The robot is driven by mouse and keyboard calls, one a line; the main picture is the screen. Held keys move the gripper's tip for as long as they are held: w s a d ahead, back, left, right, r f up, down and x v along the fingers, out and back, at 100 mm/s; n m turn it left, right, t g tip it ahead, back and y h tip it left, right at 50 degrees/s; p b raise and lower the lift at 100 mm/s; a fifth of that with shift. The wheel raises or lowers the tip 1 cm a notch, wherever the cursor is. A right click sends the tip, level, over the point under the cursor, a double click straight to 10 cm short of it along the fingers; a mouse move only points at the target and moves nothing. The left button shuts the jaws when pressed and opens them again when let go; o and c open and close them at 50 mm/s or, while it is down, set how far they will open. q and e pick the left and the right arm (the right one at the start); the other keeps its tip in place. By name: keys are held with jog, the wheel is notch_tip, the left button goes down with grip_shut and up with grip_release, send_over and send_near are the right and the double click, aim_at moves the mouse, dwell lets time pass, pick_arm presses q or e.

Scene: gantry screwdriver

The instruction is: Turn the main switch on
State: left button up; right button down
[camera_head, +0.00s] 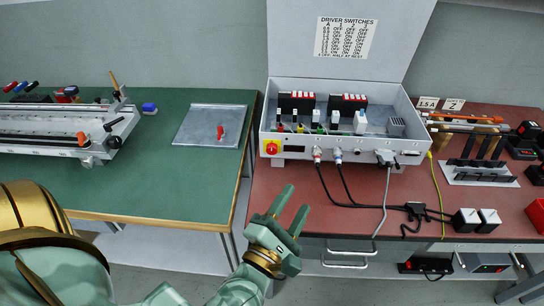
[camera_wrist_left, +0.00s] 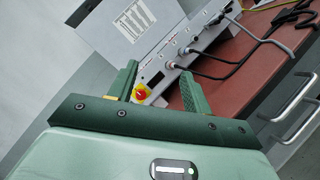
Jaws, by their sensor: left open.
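The main switch (camera_head: 271,147) is a red knob on a yellow plate at the left end of the grey control box's front face. It also shows in the left wrist view (camera_wrist_left: 140,94), between my finger tips and close to the left finger. The control box (camera_head: 350,143) stands on the red bench with its lid up. My left gripper (camera_head: 287,210) is open and empty, in front of and below the switch, apart from it. The knob's exact angle is too small to tell. My right gripper is not in view.
Cables hang from the box front to a black connector (camera_head: 415,210) on the red bench (camera_head: 300,187). A drawer handle (camera_head: 350,250) juts out below. The green bench (camera_head: 160,180) at left holds a rail device (camera_head: 60,130) and a metal plate (camera_head: 212,120).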

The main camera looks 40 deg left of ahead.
pick_arm(q)
jog(key=s+a+f+n+g+y, duration=0.1)
jog(key=a+f+n+g+y, duration=0.45)
jog(key=n, duration=0.75)
jog(key=n+t+y+b, duration=0.1)
jog(key=y, duration=0.1)
send_near(272, 151)
jog(key=x, duration=0.8)
jog(key=shift+a, duration=0.1)
jog(key=c, duration=1)
